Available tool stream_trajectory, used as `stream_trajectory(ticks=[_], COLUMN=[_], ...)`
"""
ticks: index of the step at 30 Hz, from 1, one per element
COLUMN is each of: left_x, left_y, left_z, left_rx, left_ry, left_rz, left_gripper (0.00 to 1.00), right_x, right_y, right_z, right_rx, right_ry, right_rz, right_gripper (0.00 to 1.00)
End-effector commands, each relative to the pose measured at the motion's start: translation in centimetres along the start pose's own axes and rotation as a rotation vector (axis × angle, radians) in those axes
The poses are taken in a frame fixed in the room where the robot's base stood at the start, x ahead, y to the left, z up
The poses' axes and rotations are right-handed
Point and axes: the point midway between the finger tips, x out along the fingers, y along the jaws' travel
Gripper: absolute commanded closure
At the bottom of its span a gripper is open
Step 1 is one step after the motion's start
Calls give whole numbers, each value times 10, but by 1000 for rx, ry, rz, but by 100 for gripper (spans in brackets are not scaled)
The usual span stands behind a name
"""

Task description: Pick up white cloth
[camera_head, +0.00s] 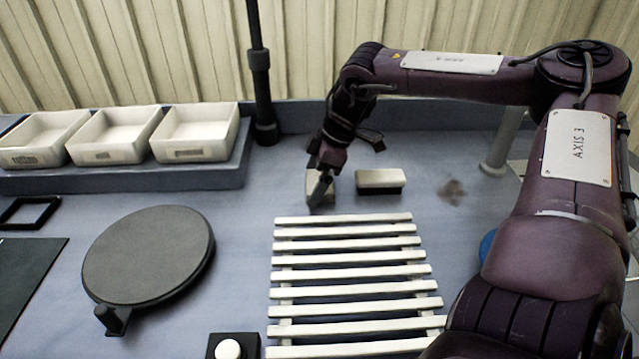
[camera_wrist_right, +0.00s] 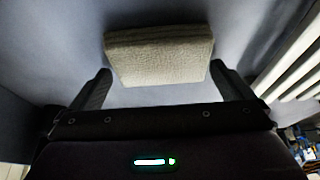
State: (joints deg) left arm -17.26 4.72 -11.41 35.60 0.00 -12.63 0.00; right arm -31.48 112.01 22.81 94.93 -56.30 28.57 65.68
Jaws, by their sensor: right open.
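The white cloth (camera_wrist_right: 160,55) looks like a folded, textured off-white pad in the right wrist view. It lies on the blue-grey table between and just ahead of the fingertips of my right gripper (camera_wrist_right: 167,82). In the head view my right gripper (camera_head: 318,190) points down at the table behind the slatted rack, and it hides most of the cloth. The gripper is open, with a finger on each side of the cloth's near edge. Whether the fingers touch the cloth cannot be told. My left gripper is not in view.
A brush-like block (camera_head: 381,181) lies just right of the gripper, with a brown dirt patch (camera_head: 452,192) beyond it. A white slatted rack (camera_head: 345,247) is in front. A round dark turntable (camera_head: 148,254) stands left. White bins (camera_head: 196,132) line the back left, near a black post (camera_head: 260,80).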

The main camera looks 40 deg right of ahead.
Motion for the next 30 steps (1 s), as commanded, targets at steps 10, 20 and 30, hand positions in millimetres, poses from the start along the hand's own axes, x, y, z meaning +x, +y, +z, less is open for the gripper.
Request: stream_trajectory(ticks=[10,20,30], left_x=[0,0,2], left_y=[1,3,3], left_z=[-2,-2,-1], left_rx=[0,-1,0], left_ry=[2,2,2], left_rz=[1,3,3], left_gripper=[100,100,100], right_x=[0,-2,-38], right_y=[0,0,2], right_z=[0,-1,-17], right_rx=[0,0,-3], right_ry=[0,0,2], right_rz=[0,1,6], right_gripper=[26,37,37])
